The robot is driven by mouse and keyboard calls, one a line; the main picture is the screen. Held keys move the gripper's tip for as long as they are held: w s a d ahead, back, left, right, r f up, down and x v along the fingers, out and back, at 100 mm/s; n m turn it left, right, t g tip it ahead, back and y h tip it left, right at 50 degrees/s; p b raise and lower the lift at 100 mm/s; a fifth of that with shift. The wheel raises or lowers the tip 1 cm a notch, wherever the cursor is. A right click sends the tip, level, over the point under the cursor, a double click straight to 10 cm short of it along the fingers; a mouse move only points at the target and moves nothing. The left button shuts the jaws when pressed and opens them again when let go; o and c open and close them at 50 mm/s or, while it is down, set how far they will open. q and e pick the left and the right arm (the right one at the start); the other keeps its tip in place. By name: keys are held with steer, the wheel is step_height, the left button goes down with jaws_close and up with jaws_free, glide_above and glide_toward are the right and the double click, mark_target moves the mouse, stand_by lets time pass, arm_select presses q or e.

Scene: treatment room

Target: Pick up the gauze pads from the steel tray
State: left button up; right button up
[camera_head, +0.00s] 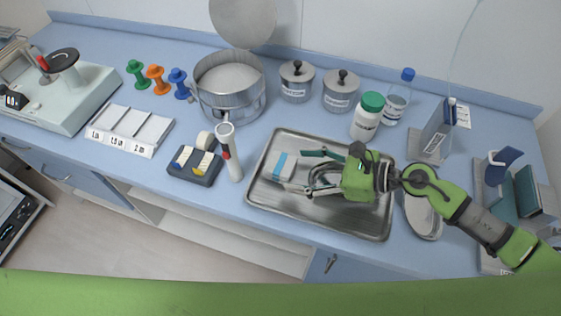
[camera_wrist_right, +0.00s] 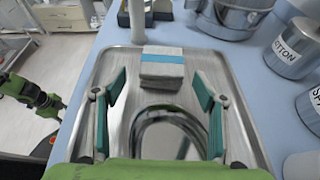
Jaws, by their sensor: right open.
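The gauze pads (camera_head: 279,167) lie as a small white stack with a blue band at the left end of the steel tray (camera_head: 269,203). My right gripper (camera_head: 302,172) is open over the tray, its fingers pointing left toward the stack. In the right wrist view the gauze pads (camera_wrist_right: 162,67) sit ahead of and between the open fingertips (camera_wrist_right: 160,88), apart from them. The steel tray (camera_wrist_right: 215,62) spreads beneath the fingers. My left gripper is not clearly visible in the head view; a green arm part shows at the left of the wrist view.
A white handled device (camera_head: 229,152) stands just left of the tray. A white bottle with green cap (camera_head: 367,117) and steel jars (camera_head: 340,92) stand behind it. A kidney dish (camera_head: 422,215) lies to the right. A steel pot (camera_head: 229,100) stands at the back left.

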mark_target(283, 164)
steer(key=shift+w+a, duration=0.1)
steer(key=shift+a, duration=0.2)
steer(key=shift+w+a+p, duration=0.2)
steer(key=shift+a+p, duration=0.25)
steer(key=p+x, duration=0.1)
steer(key=x, duration=0.2)
steer(key=shift+w+a+r+p, duration=0.15)
steer(key=shift+w+r+p, duration=0.05)
steer(key=shift+p, duration=0.15)
steer(key=shift+w+a+f, duration=0.2)
steer(key=shift+a+f, duration=0.15)
steer(key=shift+a, duration=0.15)
steer(key=shift+c, duration=0.3)
steer(key=c, duration=1)
